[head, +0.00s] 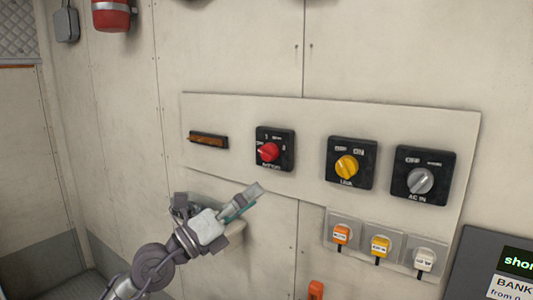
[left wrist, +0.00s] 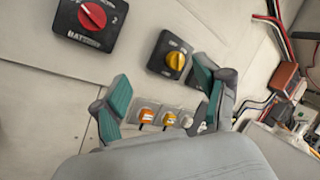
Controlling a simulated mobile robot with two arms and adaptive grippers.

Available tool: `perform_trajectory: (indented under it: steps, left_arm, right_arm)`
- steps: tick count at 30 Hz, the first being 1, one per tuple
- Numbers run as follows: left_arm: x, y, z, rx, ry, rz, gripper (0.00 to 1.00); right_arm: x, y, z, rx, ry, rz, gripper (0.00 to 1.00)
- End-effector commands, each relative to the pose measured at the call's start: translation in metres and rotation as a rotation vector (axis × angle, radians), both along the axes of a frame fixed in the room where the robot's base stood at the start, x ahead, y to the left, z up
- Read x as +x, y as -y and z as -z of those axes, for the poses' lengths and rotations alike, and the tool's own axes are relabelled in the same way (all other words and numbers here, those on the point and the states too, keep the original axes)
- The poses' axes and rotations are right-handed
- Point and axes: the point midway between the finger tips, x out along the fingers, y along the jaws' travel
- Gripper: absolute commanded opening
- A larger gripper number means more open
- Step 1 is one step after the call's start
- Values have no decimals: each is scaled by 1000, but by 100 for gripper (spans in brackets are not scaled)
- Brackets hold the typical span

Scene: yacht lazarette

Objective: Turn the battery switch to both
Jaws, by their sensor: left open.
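The battery switch (head: 275,149) is a black square plate with a red round knob (head: 268,152), mounted on the pale wall panel. In the left wrist view the battery switch (left wrist: 88,22) is at the upper left, partly cut off by the top edge. A white mark crosses its knob; the "2" is readable on the right, but I cannot tell which position is set. My left gripper (head: 243,203) is below and slightly left of the switch, apart from it. In the left wrist view its two green-padded fingers (left wrist: 160,88) are spread with nothing held. My right gripper is not seen.
A yellow-knob switch (head: 350,163) and a grey AC IN switch (head: 423,178) are right of the battery switch. Tagged orange, yellow and white fittings (head: 380,247) are below them. A brown bar (head: 208,140) is to the left. A dark display (head: 510,265) stands lower right.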

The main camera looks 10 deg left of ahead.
Motion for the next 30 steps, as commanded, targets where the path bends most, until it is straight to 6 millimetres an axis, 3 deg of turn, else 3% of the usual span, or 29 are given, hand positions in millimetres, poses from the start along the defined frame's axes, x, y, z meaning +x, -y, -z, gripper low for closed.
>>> perform_trajectory:
  steps: [1, 3, 6, 9, 12, 17, 30]
  left_arm:
    - [9, -5, -13, 173, 37, -54, 73]
    - [23, -19, -20, 365, 51, -142, 73]
    - [37, -45, -31, 542, 45, -265, 73]
    - [45, -63, -38, 631, 32, -345, 73]
    - [50, -69, -42, 660, 25, -375, 73]
    - [66, -61, -44, 660, 22, -375, 73]
    - [146, -21, -45, 659, 24, -375, 73]
  right_arm:
    - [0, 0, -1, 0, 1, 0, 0]
    - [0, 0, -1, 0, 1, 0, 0]
    - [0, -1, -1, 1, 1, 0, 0]
    - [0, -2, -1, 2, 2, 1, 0]
    - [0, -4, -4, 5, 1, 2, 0]
    - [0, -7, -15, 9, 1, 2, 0]
    - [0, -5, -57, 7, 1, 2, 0]
